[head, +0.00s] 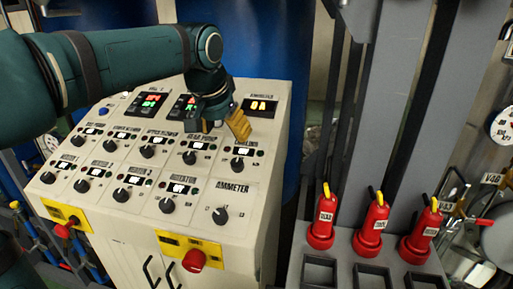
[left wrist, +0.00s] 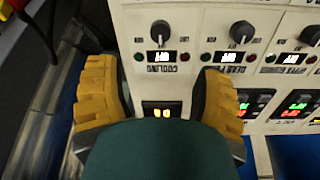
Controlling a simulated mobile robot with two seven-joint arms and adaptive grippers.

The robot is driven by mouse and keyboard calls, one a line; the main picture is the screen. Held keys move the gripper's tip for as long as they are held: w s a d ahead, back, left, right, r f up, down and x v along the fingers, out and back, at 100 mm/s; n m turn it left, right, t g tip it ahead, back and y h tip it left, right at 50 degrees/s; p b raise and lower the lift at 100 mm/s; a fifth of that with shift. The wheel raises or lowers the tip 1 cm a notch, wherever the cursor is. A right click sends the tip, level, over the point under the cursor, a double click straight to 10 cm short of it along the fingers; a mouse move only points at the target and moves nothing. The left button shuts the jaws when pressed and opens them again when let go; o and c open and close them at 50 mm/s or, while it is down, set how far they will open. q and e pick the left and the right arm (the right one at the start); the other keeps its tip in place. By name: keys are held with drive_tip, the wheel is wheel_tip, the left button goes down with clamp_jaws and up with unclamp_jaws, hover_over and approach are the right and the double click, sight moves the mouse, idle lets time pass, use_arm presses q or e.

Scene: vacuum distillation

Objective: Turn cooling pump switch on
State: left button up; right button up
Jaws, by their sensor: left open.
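The control panel (head: 140,185) carries rows of black rotary knobs. The cooling pump switch is the black knob (head: 237,163) at the right end of the upper row in the head view. In the left wrist view it is the knob (left wrist: 160,31) at the top middle, upside down, above the label "COOLING". Its small lit display is too small to read surely. My left gripper (head: 226,122) is open and empty over the panel's upper right. In the left wrist view its yellow fingers (left wrist: 158,75) stand wide apart, with the knob beyond them, untouched. My right gripper is not in view.
A neighbouring knob (left wrist: 242,33) sits close beside the cooling knob. An orange-lit display (head: 259,106) is at the panel's top right. A red emergency button (head: 194,260) projects from the front. Red bottle-like items (head: 322,218) stand on a grey rack at right.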

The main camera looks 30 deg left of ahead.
sight(237, 161)
use_arm(q)
drive_tip(key=x, duration=0.6)
drive_tip(key=b+x, duration=0.1)
drive_tip(key=x, duration=0.6)
drive_tip(key=shift+w+a+r, duration=0.1)
drive_tip(key=shift+w, duration=0.1)
clamp_jaws()
